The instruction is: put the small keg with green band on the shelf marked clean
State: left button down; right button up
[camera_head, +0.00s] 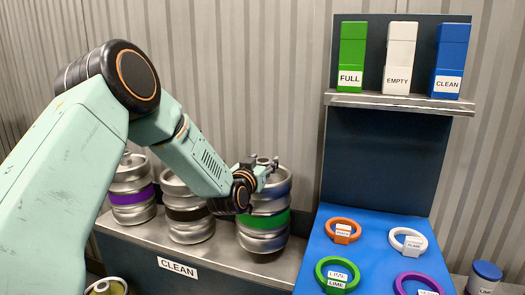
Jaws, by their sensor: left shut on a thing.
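The small keg with the green band (264,222) is upright at the right end of the row of kegs, over the metal shelf marked CLEAN (215,258). Its base looks at or very near the shelf top; I cannot tell whether it touches. My left gripper (265,168) is shut on the keg at its top rim, and my wrist hides part of the keg's left side. The CLEAN label (178,267) is on the shelf's front edge. My right gripper is not in view.
A keg with a dark band (190,232) and one with a purple band (133,213) stand to the left. A blue board (375,268) with coloured rings lies at right. Green, white and blue blocks stand on an upper shelf (400,103). Another keg top (106,288) shows below.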

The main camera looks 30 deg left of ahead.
pick_arm(q)
jog(key=shift+d+r, duration=0.15)
jog(key=shift+d, duration=0.2)
jog(key=shift+s, duration=0.25)
jog(key=f, duration=0.3)
jog(key=shift+w+a+f+b, duration=0.15)
jog(key=shift+a+f+b, duration=0.1)
jog(key=shift+f+b, duration=0.1)
jog(key=shift+w+f, duration=0.1)
jog(key=shift+f, duration=0.1)
jog(key=shift+d+r, duration=0.15)
jog(key=shift+d, duration=0.1)
jog(key=c, duration=0.9)
grip_release()
jog(key=shift+s, duration=0.3)
jog(key=shift+o, duration=0.7)
jog(key=shift+s, duration=0.1)
jog(key=shift+o, duration=0.7)
jog(key=shift+a, duration=0.1)
jog(key=shift+o, duration=0.2)
jog(key=shift+w+f, duration=0.25)
